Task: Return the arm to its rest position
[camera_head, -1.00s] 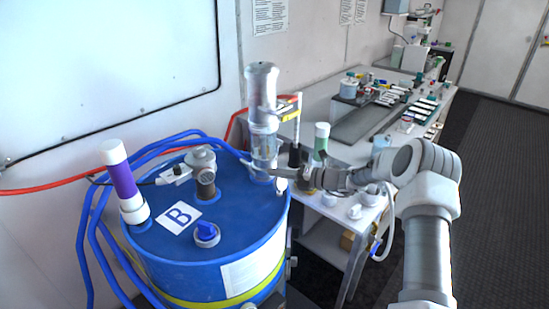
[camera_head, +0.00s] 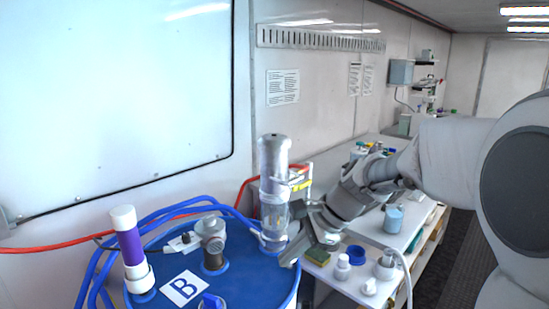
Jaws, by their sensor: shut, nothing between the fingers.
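My arm comes in from the right edge of the head view and reaches left over the bench. My gripper (camera_head: 291,236) is shut and empty. In the picture its fingers lie just right of the clear cylinder (camera_head: 274,185), above the right rim of the blue drum (camera_head: 225,280). I cannot tell whether it touches the cylinder. The drum carries a white label with a B (camera_head: 184,288), a grey metal fitting (camera_head: 212,243) and a purple tube with white ends (camera_head: 131,248).
Blue hoses (camera_head: 165,215) and a red hose (camera_head: 60,246) run behind the drum. The bench (camera_head: 405,238) holds a blue ring (camera_head: 356,255), a small white bottle (camera_head: 342,267), a green-yellow sponge (camera_head: 317,256) and a blue-grey cup (camera_head: 393,218). Dark floor lies right of the bench.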

